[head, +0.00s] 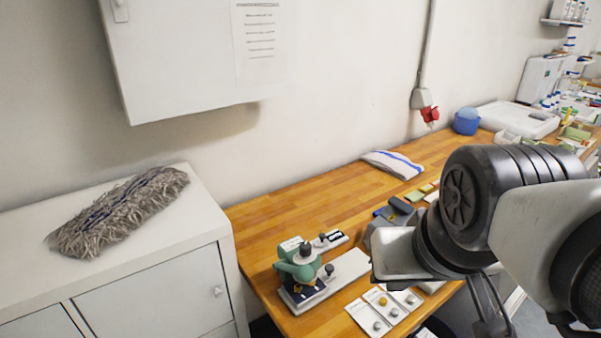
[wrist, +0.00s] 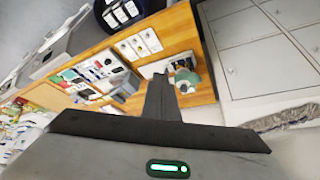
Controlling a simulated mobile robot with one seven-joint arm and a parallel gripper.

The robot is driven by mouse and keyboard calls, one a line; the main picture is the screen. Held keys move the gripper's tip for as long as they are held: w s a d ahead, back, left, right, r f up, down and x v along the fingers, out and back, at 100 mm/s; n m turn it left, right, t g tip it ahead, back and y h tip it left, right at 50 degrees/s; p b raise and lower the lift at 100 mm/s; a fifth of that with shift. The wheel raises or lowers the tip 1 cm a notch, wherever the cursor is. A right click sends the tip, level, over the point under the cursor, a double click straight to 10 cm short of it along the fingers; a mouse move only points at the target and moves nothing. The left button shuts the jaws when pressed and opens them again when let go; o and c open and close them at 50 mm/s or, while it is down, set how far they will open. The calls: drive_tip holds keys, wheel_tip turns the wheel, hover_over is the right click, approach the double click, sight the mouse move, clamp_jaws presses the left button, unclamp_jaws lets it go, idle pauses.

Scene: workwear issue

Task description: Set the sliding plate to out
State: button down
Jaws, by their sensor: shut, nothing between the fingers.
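A small white plate (head: 337,237) with a dark marking lies on the wooden worktop behind a green press-like device (head: 300,262) with dark knobs. I cannot tell for sure that this is the sliding plate, and its setting is too small to read. The green device stands on a pale base (head: 345,268) near the worktop's left end; it also shows in the wrist view (wrist: 187,78). My gripper (wrist: 160,80) is shut and empty, its dark fingers pointing towards the worktop, just beside the device in the wrist picture. In the head view its fingers are hidden behind my arm.
White panels with round knobs (head: 385,308) lie in front of the device. A white cabinet with a grey mop head (head: 120,212) stands left. A folded striped cloth (head: 393,163) and a blue container (head: 466,121) sit further back. The worktop's back left is clear.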

drive_tip(key=c, duration=2.3)
unclamp_jaws()
drive_tip(key=o, duration=0.4)
drive_tip(key=shift+w, duration=0.35)
drive_tip(key=o, duration=0.3)
drive_tip(key=w+f+n+b, duration=0.1)
drive_tip(key=w, duration=0.3)
drive_tip(key=w+f+n+g+y+b, duration=0.1)
drive_tip(key=w+n+b, duration=0.1)
drive_tip(key=w, duration=0.2)
drive_tip(key=w+f+n+b, duration=0.1)
drive_tip(key=w+n+b, duration=0.1)
drive_tip(key=w, duration=0.2)
drive_tip(key=shift+w+a+f+g, duration=0.1)
drive_tip(key=shift+a+f+g, duration=0.2)
drive_tip(key=shift+f+g, duration=0.1)
drive_tip(key=shift+o, duration=0.2)
drive_tip(key=n+g+y+b, duration=0.1)
drive_tip(key=n+y+b, duration=0.25)
drive_tip(key=n, duration=0.25)
hover_over(330, 267)
drive_tip(key=s+d, duration=0.4)
drive_tip(key=d, duration=0.2)
wheel_tip(330, 267, down, 11)
drive_tip(key=shift+h, duration=0.35)
drive_tip(key=x, duration=1.7)
drive_tip(key=shift+s+f+b, duration=0.15)
drive_tip(key=shift+s+b, duration=0.05)
drive_tip(key=shift+b, duration=0.1)
clamp_jaws()
